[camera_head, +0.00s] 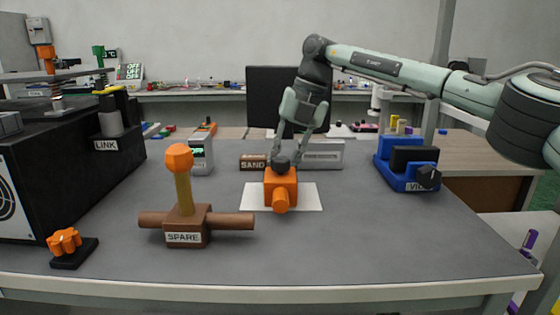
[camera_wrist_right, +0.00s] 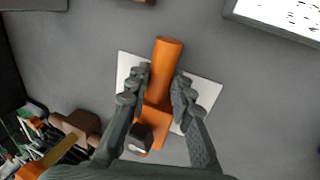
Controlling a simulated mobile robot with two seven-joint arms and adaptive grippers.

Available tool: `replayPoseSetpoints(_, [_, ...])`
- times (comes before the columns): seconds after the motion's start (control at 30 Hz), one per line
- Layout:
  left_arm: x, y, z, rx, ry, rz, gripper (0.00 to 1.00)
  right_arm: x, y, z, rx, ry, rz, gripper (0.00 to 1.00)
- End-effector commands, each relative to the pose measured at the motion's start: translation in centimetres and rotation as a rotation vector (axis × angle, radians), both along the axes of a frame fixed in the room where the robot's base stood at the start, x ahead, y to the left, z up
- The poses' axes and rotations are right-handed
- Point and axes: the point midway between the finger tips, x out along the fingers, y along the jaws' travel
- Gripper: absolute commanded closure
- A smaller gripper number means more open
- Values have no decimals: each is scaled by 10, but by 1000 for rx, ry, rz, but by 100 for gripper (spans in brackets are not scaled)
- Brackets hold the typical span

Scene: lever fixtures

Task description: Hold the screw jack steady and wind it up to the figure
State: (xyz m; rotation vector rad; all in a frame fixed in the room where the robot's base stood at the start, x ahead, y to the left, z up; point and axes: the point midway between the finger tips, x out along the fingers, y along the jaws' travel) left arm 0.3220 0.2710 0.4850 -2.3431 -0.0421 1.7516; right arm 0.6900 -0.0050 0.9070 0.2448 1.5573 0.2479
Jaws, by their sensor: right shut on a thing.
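The orange body that looks like the screw jack (camera_head: 282,187) has a dark top and a round stub towards the front. It stands on a white sheet (camera_head: 309,197) in the middle of the table. My right gripper (camera_head: 287,157) reaches down to it from above. In the right wrist view the jack (camera_wrist_right: 166,58) lies between the two fingers of my right gripper (camera_wrist_right: 161,88), which is shut on it. The exact contact is partly hidden. A small grey unit with a green display (camera_head: 200,151) stands behind left; its figure is too small to read. My left gripper is out of view.
A brown SPARE fixture (camera_head: 188,226) with an upright lever stands front left of the jack. An orange knob on a black base (camera_head: 66,248) is at the left edge. A SAND block (camera_head: 253,162) is behind; a blue vise (camera_head: 405,168) is right. The front-right table is clear.

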Motion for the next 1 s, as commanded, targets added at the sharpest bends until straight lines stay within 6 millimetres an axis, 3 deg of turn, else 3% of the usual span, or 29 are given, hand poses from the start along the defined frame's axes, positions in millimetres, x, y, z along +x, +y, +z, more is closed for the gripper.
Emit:
replayPoseSetpoints(0.1, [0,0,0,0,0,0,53,0,0,0,0,0,0,100])
replayPoseSetpoints(0.13, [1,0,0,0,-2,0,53,0,0,0,0,0,0,74])
replayPoseSetpoints(0.3, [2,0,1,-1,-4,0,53,0,0,0,0,0,0,54])
replayPoseSetpoints(0.67, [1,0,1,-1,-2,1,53,0,-1,5,0,-1,0,54])
replayPoseSetpoints(1.0, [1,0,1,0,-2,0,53,0,-20,64,1,-3,-2,54])
